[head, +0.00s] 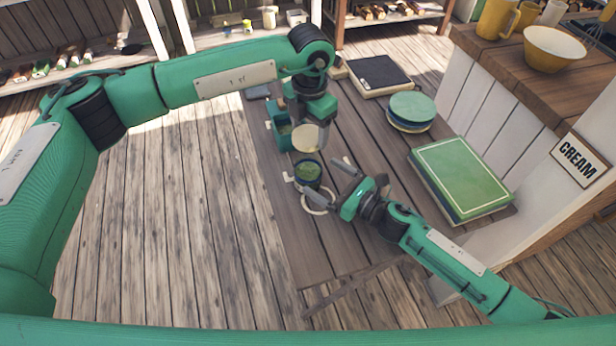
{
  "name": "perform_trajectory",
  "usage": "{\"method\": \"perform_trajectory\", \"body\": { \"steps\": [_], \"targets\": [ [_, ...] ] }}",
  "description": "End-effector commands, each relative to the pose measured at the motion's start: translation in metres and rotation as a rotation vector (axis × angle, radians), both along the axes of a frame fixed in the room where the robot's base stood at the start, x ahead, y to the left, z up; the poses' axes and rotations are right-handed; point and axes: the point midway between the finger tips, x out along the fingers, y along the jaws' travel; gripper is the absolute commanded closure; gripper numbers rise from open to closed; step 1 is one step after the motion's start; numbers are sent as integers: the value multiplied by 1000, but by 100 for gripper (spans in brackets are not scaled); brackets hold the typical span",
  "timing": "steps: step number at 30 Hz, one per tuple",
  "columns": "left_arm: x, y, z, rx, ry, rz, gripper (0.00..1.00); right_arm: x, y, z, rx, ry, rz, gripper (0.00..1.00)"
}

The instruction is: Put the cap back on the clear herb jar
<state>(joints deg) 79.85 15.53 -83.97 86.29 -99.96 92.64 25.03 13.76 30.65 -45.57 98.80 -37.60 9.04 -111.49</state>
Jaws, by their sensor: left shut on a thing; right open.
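The clear herb jar (308,171) stands upright near the left edge of the narrow wooden table, with green contents showing through its open top. My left gripper (304,128) hangs just behind the jar in the picture, shut on a round cream cap (305,140). The cap is apart from the jar in the picture; its exact height is hard to tell. My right gripper (331,181) is open and empty, its fingers spread towards the jar from the right. Whether either finger touches the jar cannot be told.
A pale ring (317,204) lies just in front of the jar. A green book-like box (461,178), round green-topped tins (411,108) and a dark square box (380,75) stand further right and back. A counter with a yellow bowl (554,50) is at right. The table's front is clear.

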Motion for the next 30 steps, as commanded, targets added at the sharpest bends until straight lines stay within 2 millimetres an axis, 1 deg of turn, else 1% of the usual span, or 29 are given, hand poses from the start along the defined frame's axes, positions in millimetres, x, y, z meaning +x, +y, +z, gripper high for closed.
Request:
{"method": "perform_trajectory", "body": {
  "steps": [1,6,12,18,26,30],
  "targets": [
    [0,0,0,0,0,0,58,7,9,2,2,-3,1,9],
    [0,0,0,0,0,0,58,27,34,1,1,-2,1,9],
    [0,0,0,0,0,0,58,42,53,1,1,-1,0,9],
    [0,0,0,0,0,0,58,47,60,0,-1,1,0,9],
    [0,0,0,0,0,0,58,47,60,0,-1,1,0,9],
    [0,0,0,0,0,0,58,47,60,0,-1,1,0,36]
  ]
}}
